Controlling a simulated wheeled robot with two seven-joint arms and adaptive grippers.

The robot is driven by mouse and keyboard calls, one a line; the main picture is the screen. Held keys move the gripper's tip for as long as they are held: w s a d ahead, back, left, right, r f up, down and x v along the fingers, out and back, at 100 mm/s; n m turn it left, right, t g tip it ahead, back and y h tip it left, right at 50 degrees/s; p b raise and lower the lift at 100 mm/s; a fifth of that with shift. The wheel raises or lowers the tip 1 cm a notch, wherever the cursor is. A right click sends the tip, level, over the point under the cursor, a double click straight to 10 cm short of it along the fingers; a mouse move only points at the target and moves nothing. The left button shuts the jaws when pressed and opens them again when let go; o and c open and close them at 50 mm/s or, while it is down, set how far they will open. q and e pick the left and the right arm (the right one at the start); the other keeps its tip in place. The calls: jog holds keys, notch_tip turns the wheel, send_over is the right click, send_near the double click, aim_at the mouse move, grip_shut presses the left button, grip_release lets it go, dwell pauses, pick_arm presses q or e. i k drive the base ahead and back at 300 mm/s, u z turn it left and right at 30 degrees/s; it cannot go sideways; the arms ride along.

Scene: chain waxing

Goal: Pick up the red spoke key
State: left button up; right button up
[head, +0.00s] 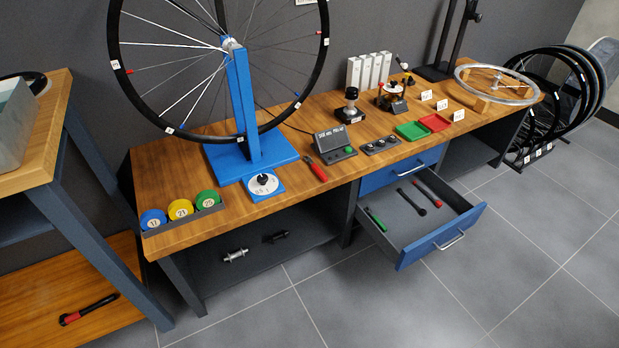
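Several red tools show and I cannot tell for sure which is the red spoke key. One slim red tool (427,189) lies in the open blue drawer (440,243), on its right side. A black tool (412,202) and a green-handled tool (376,219) lie in the same drawer to its left. Another red and black tool (88,310) lies on the low wooden shelf at the left. Neither of my grippers is in view.
A wheel (119,85) stands in a blue truing stand (243,105) on the bench. Green (411,131) and red (435,122) trays lie near the bench's front edge. The drawer juts out over the floor. Grey floor (480,285) in front is clear.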

aim_at(315, 168)
jog(key=u, duration=0.55)
jog(key=i, duration=0.6)
jog(key=u, duration=0.65)
jog(key=i, duration=0.7)
jog(key=z, duration=0.2)
